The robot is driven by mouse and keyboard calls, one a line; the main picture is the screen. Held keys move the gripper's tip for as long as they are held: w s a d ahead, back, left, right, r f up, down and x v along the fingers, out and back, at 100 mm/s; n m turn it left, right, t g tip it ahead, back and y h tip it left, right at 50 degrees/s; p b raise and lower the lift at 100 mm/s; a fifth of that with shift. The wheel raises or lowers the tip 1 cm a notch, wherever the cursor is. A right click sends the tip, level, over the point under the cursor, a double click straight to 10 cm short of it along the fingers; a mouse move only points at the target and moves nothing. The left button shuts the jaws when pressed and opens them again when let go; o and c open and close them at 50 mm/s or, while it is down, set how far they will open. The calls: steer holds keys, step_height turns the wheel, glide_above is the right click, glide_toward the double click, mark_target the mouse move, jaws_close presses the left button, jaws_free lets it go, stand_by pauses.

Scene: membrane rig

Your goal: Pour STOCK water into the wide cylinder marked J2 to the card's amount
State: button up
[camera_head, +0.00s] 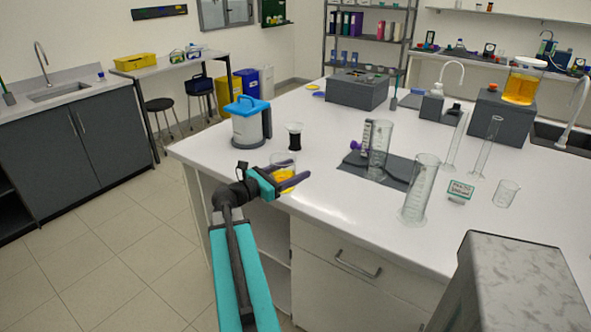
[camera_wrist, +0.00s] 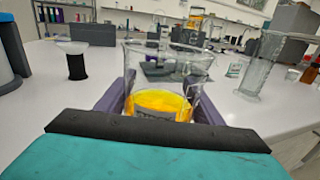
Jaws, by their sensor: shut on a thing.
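My gripper (camera_head: 288,182) is shut on a clear glass beaker (camera_head: 284,160) with yellow-orange liquid in its lower part. In the wrist view the beaker (camera_wrist: 160,100) stands upright between the two purple fingers. It is at the bench's front edge; I cannot tell whether its base touches the bench. A wide graduated cylinder (camera_head: 420,190) stands well to the right of my gripper and shows at the right of the wrist view (camera_wrist: 262,65). Another cylinder (camera_head: 379,152) stands farther back on a dark mat. A small green-and-white card (camera_head: 460,190) stands right of the front cylinder. No J2 or STOCK mark is readable.
A blue-lidded jug (camera_head: 249,122) and a black-waisted vessel (camera_head: 294,136) stand behind my gripper. Two slim cylinders (camera_head: 487,148) and a small empty beaker (camera_head: 507,193) stand at the right. An amber-filled jar (camera_head: 522,84) sits on a grey block. The bench front before the mat is clear.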

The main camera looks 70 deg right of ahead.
steer(key=shift+w, duration=0.1)
steer(key=w+a+f+n+t+h, duration=0.1)
steer(key=w+a+f+n+t, duration=0.3)
steer(key=w+a, duration=1)
steer(key=w+a+n+t+h, duration=0.25)
steer(key=w+a+t, duration=0.35)
steer(key=w+a, duration=0.85)
steer(key=w+a+f+n+t+y, duration=0.1)
steer(key=w+a+n+t, duration=0.1)
steer(key=a, duration=1)
steer(key=w+a+f+n+t+y, duration=0.1)
steer(key=w+a, duration=0.5)
steer(key=a, duration=0.7)
steer(key=w+a+f+n+t+y, duration=0.2)
steer(key=w+a+n+t, duration=0.2)
steer(key=a+t, duration=0.3)
steer(key=a, duration=0.5)
steer(key=shift+w+a+y, duration=0.15)
steer(key=shift+y, duration=0.2)
steer(key=shift+n, duration=0.25)
